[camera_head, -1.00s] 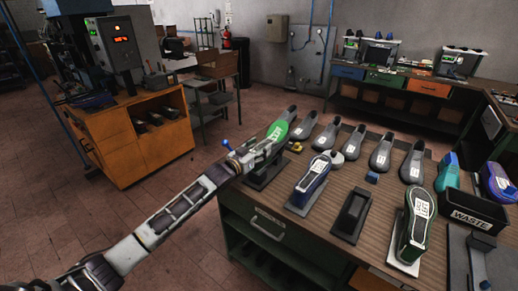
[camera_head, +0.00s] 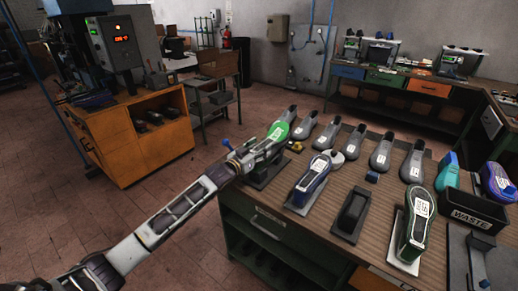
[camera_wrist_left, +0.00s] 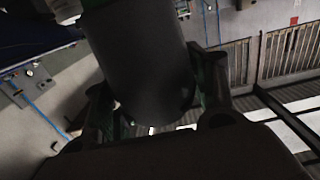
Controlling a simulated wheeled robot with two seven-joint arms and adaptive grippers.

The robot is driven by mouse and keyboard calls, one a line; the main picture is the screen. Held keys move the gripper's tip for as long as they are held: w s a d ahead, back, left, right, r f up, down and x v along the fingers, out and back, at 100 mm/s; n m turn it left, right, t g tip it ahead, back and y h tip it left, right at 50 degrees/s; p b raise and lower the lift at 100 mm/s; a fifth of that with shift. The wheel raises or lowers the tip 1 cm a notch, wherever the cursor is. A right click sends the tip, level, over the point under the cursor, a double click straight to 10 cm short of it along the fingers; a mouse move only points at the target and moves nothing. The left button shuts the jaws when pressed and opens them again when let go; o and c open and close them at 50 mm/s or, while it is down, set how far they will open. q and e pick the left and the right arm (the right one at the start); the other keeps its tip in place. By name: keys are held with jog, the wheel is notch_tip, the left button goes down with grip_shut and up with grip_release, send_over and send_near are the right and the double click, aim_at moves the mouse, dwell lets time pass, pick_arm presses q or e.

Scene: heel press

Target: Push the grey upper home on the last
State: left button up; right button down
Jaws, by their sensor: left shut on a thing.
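The grey upper (camera_head: 263,149) sits at the left corner of the workbench, with the bright green piece with a white label (camera_head: 278,131) at its top end. It stands over a dark base plate (camera_head: 272,174). My left gripper (camera_head: 250,157) is at its near left side, shut on it. In the left wrist view, a dark grey rounded body (camera_wrist_left: 150,75) fills the space between the fingers (camera_wrist_left: 155,125). The last inside the upper is mostly hidden, and I cannot tell how far the upper is seated. My right gripper is not in view.
A blue shoe (camera_head: 312,180), an empty-looking dark stand (camera_head: 354,212) and a dark green shoe (camera_head: 417,220) stand along the bench front. A black waste bin (camera_head: 474,211) stands at right. Open floor lies left of the bench.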

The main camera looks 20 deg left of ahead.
pick_arm(q)
jog(key=shift+f, duration=0.3)
jog(key=o, duration=1.2)
jog(key=shift+w, duration=0.1)
jog(key=shift+o, duration=0.2)
jog(key=shift+s, duration=0.25)
jog(key=v, duration=1.1)
jog(key=shift+s+a, duration=0.2)
jog(key=shift+s, duration=0.1)
jog(key=shift+r, duration=0.15)
jog(key=shift+m, duration=0.4)
